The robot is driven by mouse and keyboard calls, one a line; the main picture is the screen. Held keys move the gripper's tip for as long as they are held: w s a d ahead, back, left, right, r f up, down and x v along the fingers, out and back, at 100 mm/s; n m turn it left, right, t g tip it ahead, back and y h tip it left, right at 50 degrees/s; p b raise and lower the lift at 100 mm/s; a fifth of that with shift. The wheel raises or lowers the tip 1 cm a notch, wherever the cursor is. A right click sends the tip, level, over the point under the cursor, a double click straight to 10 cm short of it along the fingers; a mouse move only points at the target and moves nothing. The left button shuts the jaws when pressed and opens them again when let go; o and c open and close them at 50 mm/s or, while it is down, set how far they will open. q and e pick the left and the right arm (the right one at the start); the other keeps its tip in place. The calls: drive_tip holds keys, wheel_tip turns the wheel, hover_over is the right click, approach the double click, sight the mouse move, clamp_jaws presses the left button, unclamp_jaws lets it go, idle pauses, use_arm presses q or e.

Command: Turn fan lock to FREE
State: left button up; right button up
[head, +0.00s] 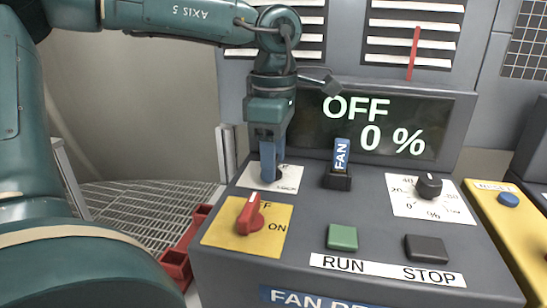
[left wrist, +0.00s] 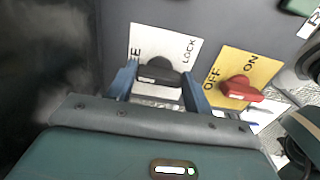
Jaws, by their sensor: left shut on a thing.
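The fan lock knob (left wrist: 160,71) is black with a pale mark, on a white plate (left wrist: 143,36) lettered LOCK, with an E showing at the plate's other side. In the wrist view its bar lies roughly across the picture, between the two blue fingers. My left gripper (head: 270,167) reaches down onto the plate (head: 290,178) and is shut on this knob. In the head view the fingers mostly hide the knob and its lettering. Which mark the knob points at I cannot tell. My right gripper is not in view.
A red switch (head: 251,213) on a yellow OFF/ON plate sits close in front. A blue FAN key (head: 341,157), a black dial (head: 428,186), a green RUN button (head: 342,237) and a black STOP button (head: 426,249) share the panel. The display (head: 375,125) reads OFF, 0 %.

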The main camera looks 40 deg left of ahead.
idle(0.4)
use_arm(q)
drive_tip(key=o, duration=1)
drive_tip(key=shift+r, duration=0.1)
wheel_tip(320, 180, up, 13)
drive_tip(key=shift+r+p, duration=0.1)
drive_tip(key=shift+p, duration=0.65)
